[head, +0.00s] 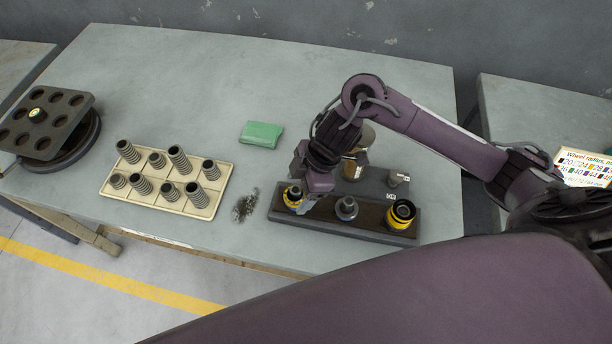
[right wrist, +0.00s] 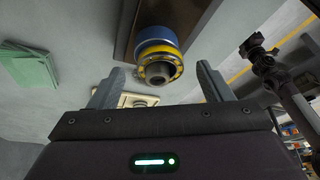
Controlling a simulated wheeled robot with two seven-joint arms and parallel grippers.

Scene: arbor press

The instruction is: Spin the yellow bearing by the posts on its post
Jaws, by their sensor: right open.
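A yellow bearing (head: 293,197) sits on the left post of the dark base (head: 372,229) in the head view. In the right wrist view this yellow ring (right wrist: 164,52) has small studs around it, a dark post end in its middle and a blue ring behind it. My right gripper (head: 304,188) is over the left end of the base. In the wrist view its two open fingers (right wrist: 160,72) stand apart on either side of the post end, with nothing gripped. Contact cannot be told. My left gripper is not in view.
A blue-grey part (head: 346,208) and a larger yellow-and-black part (head: 402,213) stand farther right on the base. A metal cylinder (head: 362,140) stands behind. To the left are loose small parts (head: 245,205), a green block (head: 262,134), and a cream tray (head: 150,197) of ribbed posts.

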